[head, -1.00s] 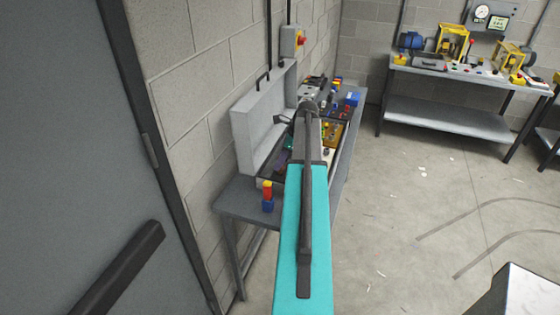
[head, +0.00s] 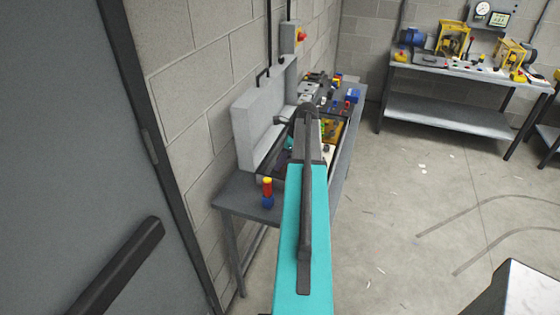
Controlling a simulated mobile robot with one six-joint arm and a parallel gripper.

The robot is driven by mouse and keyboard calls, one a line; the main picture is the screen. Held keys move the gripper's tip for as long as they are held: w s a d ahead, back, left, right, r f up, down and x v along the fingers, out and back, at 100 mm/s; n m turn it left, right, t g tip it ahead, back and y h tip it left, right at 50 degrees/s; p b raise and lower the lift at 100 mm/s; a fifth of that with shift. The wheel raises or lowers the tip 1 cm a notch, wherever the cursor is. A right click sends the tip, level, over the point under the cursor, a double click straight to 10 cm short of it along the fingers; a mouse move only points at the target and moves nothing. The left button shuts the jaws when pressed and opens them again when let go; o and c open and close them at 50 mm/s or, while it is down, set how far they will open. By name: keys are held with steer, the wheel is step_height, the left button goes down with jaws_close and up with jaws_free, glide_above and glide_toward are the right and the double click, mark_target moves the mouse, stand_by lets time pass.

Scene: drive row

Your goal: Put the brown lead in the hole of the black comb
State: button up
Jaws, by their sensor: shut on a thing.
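My gripper (head: 283,120) is a small dark shape just left of the dark wrist at the end of my teal arm. It is over the grey bench, in front of the open grey case. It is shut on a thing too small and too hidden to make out. I cannot pick out the brown lead or the black comb. My arm covers much of the middle of the bench, where small coloured parts lie.
The grey bench (head: 235,196) stands along the block wall. A red, yellow and blue stack (head: 267,193) is near its front edge. The grey case lid (head: 259,117) stands up at the wall side. A second bench (head: 445,118) is at the back right.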

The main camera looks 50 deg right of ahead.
steer(key=shift+f, duration=0.5)
steer(key=o, duration=1.2)
steer(key=shift+r, duration=0.1)
steer(key=shift+b+v, duration=2.05)
steer(key=shift+v, duration=4.8)
